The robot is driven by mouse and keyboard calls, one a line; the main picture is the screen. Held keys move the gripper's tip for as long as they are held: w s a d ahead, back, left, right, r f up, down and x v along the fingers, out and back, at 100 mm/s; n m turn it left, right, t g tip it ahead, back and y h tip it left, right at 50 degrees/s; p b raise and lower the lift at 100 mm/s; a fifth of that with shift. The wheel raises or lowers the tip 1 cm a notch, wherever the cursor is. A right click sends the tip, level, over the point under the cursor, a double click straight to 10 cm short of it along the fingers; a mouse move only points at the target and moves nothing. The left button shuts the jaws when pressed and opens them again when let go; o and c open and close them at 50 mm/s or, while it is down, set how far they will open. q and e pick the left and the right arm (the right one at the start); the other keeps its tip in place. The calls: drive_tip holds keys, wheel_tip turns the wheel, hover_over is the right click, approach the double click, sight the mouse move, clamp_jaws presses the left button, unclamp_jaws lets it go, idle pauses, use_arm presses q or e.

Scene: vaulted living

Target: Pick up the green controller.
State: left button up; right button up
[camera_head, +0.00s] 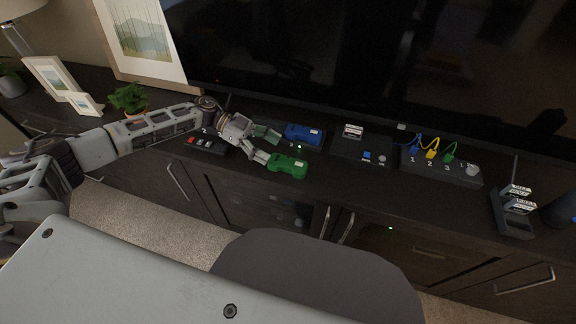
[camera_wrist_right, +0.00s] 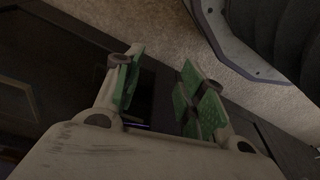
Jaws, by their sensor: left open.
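The green controller (camera_head: 288,166) lies near the front edge of the dark cabinet top in the head view. My left gripper (camera_head: 267,146) reaches in from the left and is open. Its near finger ends at the controller's left end; whether it touches cannot be told. Its far finger, with a green pad, is behind and left of the controller. A blue controller (camera_head: 304,134) lies just behind the green one. My right gripper (camera_wrist_right: 160,92) is open and empty in the right wrist view, with green pads on its fingers.
A black box with buttons (camera_head: 362,152) stands right of the controllers. Further right is a numbered box with coloured plugs (camera_head: 440,165). A remote-like black device (camera_head: 205,145) lies under my left arm. The television (camera_head: 400,60) rises behind. A potted plant (camera_head: 130,99) stands left.

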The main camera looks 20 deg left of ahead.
sight(297, 163)
use_arm(q)
drive_tip(key=x, duration=0.4)
drive_tip(key=shift+d+f, duration=0.1)
use_arm(e)
drive_tip(key=shift+s+a+r, duration=0.15)
drive_tip(key=shift+r, duration=0.25)
drive_tip(key=shift+s+a+r, duration=0.1)
drive_tip(key=shift+r, duration=0.3)
use_arm(q)
drive_tip(key=shift+d, duration=0.1)
drive_tip(key=shift+d+f+b, duration=0.2)
drive_tip(key=shift+d+b, duration=0.15)
drive_tip(key=shift+d, duration=0.1)
drive_tip(key=shift+b+x, duration=0.4)
drive_tip(key=shift+x, duration=1.5)
drive_tip(key=shift+d, duration=0.2)
use_arm(e)
drive_tip(key=shift+s+a+r, duration=0.1)
drive_tip(key=shift+a+r, duration=0.1)
drive_tip(key=shift+r, duration=0.65)
drive_tip(key=shift+a+r, duration=0.15)
drive_tip(key=shift+r, duration=0.7)
